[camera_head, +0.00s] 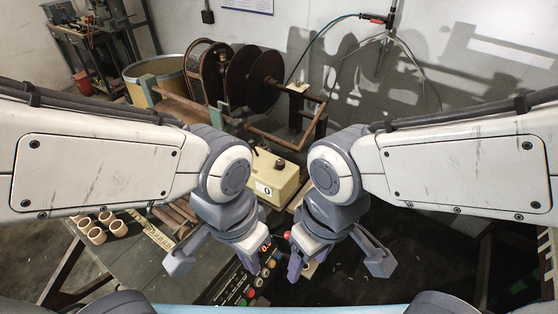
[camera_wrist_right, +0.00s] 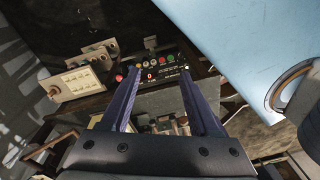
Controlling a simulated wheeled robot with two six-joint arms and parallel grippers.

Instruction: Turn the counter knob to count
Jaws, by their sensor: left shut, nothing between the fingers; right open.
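A cream counter box (camera_head: 277,184) with a "0" on its front and a dark knob (camera_head: 280,164) on top stands between my two arms in the head view. A black control panel (camera_wrist_right: 168,72) with a red "0" readout and coloured buttons lies ahead of my right fingers in the wrist view. My left gripper (camera_head: 250,262) is shut and empty beside this panel. My right gripper (camera_head: 302,266) is open; its two fingers also show in the wrist view (camera_wrist_right: 159,72) with nothing held between them. Both grippers are apart from the knob. The left gripper partly covers the panel.
A winding machine with large dark reels (camera_head: 245,78) stands at the back. Several cream tape cores (camera_head: 98,229) lie on the bench at left. A cream panel (camera_wrist_right: 76,84) is at the left of the wrist view. A light blue surface (camera_wrist_right: 245,40) is at its right.

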